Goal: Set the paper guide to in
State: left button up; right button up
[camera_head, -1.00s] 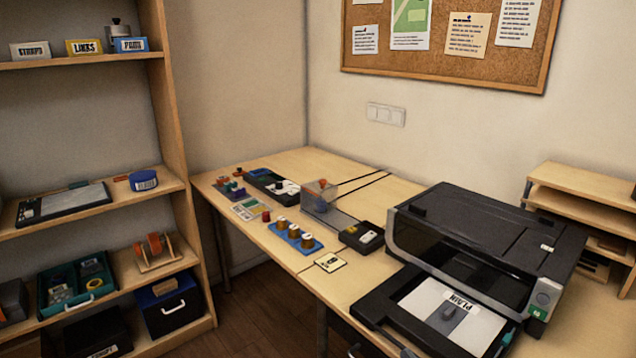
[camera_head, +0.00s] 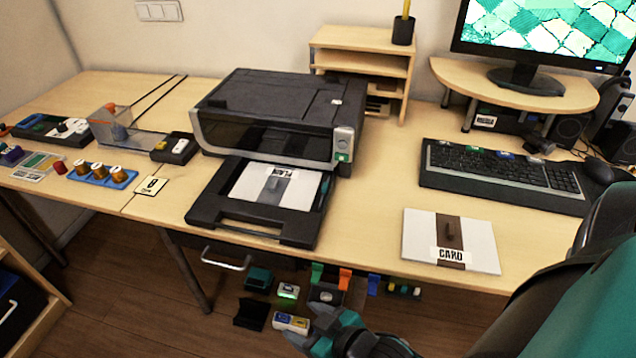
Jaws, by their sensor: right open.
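The black printer (camera_head: 268,110) stands on the desk, with its paper tray (camera_head: 250,228) pulled out in front. A white stack labelled PLAIN (camera_head: 298,190) lies in the tray, with a grey band and a small grab on top. A thin dark teal strip at the tray's right side (camera_head: 324,188) may be the paper guide; its setting is too small to tell. My right gripper (camera_head: 303,323) is open, low in front of the desk edge and well below the tray. My left gripper is not in view.
A stack labelled CARD (camera_head: 450,240) lies near the desk's front edge, below the keyboard (camera_head: 502,176). A drawer handle (camera_head: 226,262) juts out under the tray. Several small items lie below the desk.

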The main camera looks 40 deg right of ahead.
aim_at(325, 185)
jog(key=z, duration=0.7)
